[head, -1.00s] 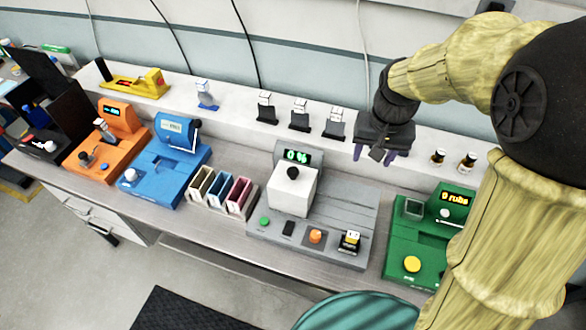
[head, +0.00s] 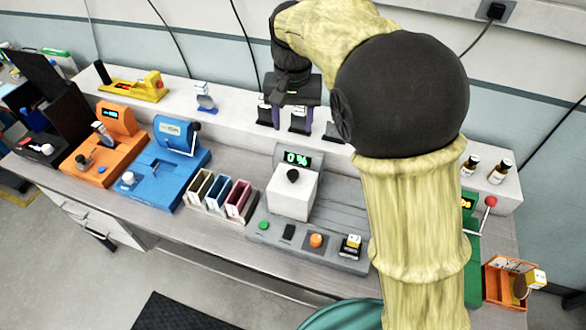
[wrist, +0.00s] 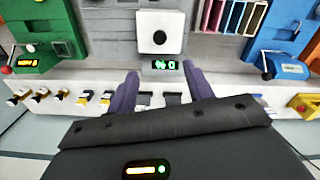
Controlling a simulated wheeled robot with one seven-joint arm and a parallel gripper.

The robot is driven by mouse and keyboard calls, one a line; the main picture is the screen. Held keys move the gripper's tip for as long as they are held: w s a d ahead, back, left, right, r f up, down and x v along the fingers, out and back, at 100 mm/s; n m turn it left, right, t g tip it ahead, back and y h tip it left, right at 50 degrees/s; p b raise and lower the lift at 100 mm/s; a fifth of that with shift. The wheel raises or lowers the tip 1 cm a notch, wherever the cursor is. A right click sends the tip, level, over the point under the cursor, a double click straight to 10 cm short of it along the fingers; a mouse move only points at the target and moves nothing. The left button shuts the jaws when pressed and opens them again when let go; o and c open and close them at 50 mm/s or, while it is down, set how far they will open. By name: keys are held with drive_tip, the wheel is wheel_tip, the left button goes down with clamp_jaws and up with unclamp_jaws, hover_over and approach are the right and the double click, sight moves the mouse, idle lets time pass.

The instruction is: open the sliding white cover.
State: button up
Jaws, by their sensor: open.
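The white cover (head: 293,196) is a white block with a black round knob on top, set on the grey module (head: 340,213). It also shows at the top of the wrist view (wrist: 160,32), which sees the bench from the opposite side. A small display (head: 297,158) behind it reads 0 %. My gripper (head: 291,120) is above the white shelf, behind the cover and apart from it. Its two purple fingers are spread and empty, and they frame the display in the wrist view (wrist: 163,88). My arm hides the right part of the grey module.
Small dark-based modules (head: 299,118) stand on the shelf below my gripper. A slotted rack (head: 222,193) and a blue machine (head: 170,165) are left of the grey module. A green machine (head: 474,232) and an orange box (head: 507,280) are at right.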

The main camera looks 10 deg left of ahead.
sight(293, 173)
wheel_tip(293, 173, down, 17)
drive_tip(key=p, duration=0.2)
drive_tip(key=shift+p, duration=0.4)
drive_tip(key=shift+d, duration=0.1)
clamp_jaws()
